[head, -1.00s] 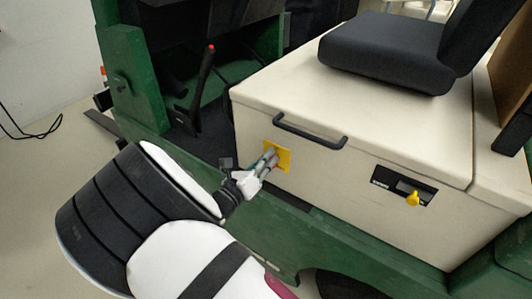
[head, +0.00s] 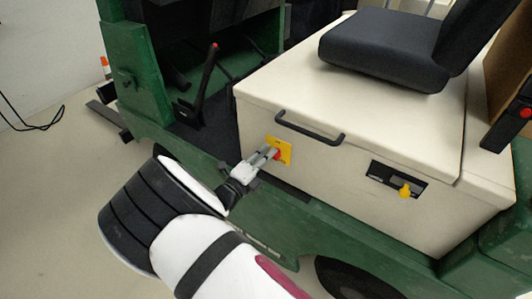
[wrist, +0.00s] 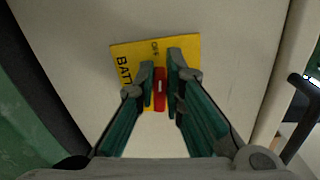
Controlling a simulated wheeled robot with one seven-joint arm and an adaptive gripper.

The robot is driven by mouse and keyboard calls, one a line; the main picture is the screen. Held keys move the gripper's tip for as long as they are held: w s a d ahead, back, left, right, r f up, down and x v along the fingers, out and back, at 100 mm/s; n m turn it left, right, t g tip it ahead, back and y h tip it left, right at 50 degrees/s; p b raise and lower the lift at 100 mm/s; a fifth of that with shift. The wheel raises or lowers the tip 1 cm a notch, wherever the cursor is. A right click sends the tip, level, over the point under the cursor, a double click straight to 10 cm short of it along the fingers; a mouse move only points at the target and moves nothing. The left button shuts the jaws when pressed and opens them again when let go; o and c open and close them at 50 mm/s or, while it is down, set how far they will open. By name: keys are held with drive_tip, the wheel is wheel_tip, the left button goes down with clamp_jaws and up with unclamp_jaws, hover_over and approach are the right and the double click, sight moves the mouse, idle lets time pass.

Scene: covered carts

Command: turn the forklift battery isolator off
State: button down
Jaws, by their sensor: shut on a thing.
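The battery isolator is a red handle (wrist: 160,88) on a yellow plate (wrist: 192,53), lettered "BATT" and "OFF" in the wrist view. Part of the lettering is hidden by my fingers. In the wrist view the handle's long side runs up and down, roughly along the "BATT" lettering. My gripper (wrist: 161,85) is shut on the handle, one finger on each side. In the head view, the yellow plate (head: 286,150) is on the cream side panel (head: 330,185), and my gripper (head: 272,154) reaches it from the lower left, with a little red showing at the fingertips.
A black grab bar (head: 310,132) is just above the plate. A black panel with a yellow knob (head: 405,191) is to the right. The black seat (head: 385,50) tops the cream housing. The green forklift body (head: 270,215) runs below my gripper.

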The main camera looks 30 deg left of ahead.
drive_tip(key=shift+s+a+f+n, duration=0.15)
drive_tip(key=shift+f+n, duration=0.1)
drive_tip(key=shift+n, duration=0.75)
drive_tip(key=c, duration=1.7)
unclamp_jaws()
drive_tip(key=shift+s+a, duration=0.2)
drive_tip(key=shift+s, duration=3.5)
